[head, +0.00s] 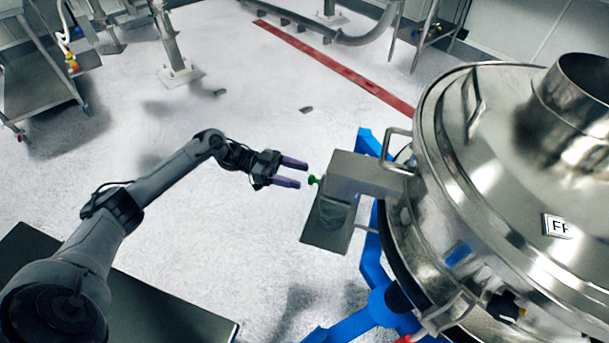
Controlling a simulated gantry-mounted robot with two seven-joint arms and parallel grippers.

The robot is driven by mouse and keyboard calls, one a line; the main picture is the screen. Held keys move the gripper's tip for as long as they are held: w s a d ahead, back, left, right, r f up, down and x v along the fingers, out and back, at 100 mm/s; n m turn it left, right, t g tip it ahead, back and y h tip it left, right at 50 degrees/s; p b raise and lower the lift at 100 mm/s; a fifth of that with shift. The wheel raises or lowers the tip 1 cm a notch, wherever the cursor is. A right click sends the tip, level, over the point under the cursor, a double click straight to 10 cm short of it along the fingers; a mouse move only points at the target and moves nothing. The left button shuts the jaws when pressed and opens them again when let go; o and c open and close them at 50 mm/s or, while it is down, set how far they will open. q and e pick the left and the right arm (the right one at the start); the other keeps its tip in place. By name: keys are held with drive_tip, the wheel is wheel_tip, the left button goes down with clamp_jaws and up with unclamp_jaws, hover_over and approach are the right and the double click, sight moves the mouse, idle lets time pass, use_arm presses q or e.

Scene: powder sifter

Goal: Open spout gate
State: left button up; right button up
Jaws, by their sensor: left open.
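The spout (345,180) is a grey metal box on the left side of the large round steel sifter (500,210). A green knob (313,180) sticks out from the spout's left face, and I take it for the gate's handle. My left gripper (296,173) is open, with its two purple fingers pointing right at the knob. The fingertips are a short gap to the left of the knob and appear apart from it. Nothing is between the fingers. My right gripper is not in view.
A blue stand (372,270) holds the sifter. A steel handle (397,143) rises behind the spout. A metal cart (45,85) stands at the far left, and a red strip (335,67) crosses the floor.

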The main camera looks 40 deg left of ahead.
use_arm(q)
drive_tip(key=shift+x, duration=1.45)
drive_tip(key=shift+c, duration=0.5)
